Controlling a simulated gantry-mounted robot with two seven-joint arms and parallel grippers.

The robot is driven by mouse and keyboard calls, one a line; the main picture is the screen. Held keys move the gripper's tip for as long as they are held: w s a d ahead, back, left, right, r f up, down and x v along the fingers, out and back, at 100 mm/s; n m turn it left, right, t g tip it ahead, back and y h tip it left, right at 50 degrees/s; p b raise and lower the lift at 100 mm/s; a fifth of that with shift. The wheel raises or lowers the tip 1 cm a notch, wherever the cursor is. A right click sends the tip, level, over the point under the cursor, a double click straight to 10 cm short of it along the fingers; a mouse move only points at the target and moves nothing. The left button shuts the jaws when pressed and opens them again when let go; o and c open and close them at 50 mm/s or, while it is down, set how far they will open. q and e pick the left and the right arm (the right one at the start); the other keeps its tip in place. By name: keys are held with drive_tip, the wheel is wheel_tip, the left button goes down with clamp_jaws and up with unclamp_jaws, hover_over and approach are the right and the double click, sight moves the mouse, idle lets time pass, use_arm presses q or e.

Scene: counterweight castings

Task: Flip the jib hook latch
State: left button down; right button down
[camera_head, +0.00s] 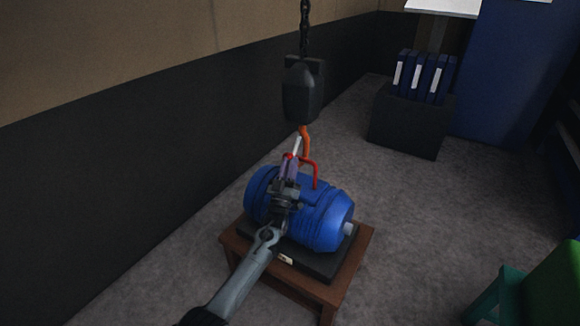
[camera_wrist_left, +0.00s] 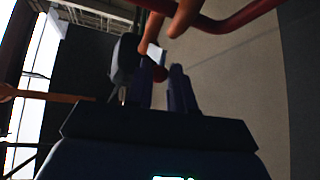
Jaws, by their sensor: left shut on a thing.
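The orange jib hook (camera_head: 306,146) hangs below a dark hook block (camera_head: 302,90) on a chain. Its latch (camera_head: 297,146) is a pale, slim bar with a red knob at its lower end. My left gripper (camera_head: 290,160) is at this end, shut on the latch's red knob. In the left wrist view, the knob (camera_wrist_left: 160,74) shows at the tips of my dark fingers (camera_wrist_left: 165,88), with the white latch bar (camera_wrist_left: 154,55) and orange hook (camera_wrist_left: 182,20) beyond. My right gripper is not in view.
A red handle (camera_head: 315,168) rises from a blue drum (camera_head: 325,220) close beside the hook. The drum lies on a black pad (camera_head: 318,265) on a brown wooden stand (camera_head: 361,248). Blue binders in a dark box (camera_head: 405,125) stand farther back.

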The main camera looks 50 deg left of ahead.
use_arm(q)
drive_tip(key=shift+f, duration=0.4)
drive_tip(key=c, duration=1.2)
unclamp_jaws()
drive_tip(key=shift+r, duration=0.1)
drive_tip(key=shift+o, duration=1.1)
drive_tip(key=shift+r, duration=0.15)
drive_tip(key=p+v, duration=0.4)
drive_tip(key=v, duration=0.6)
drive_tip(key=shift+s+f, duration=0.2)
drive_tip(key=shift+s, duration=0.1)
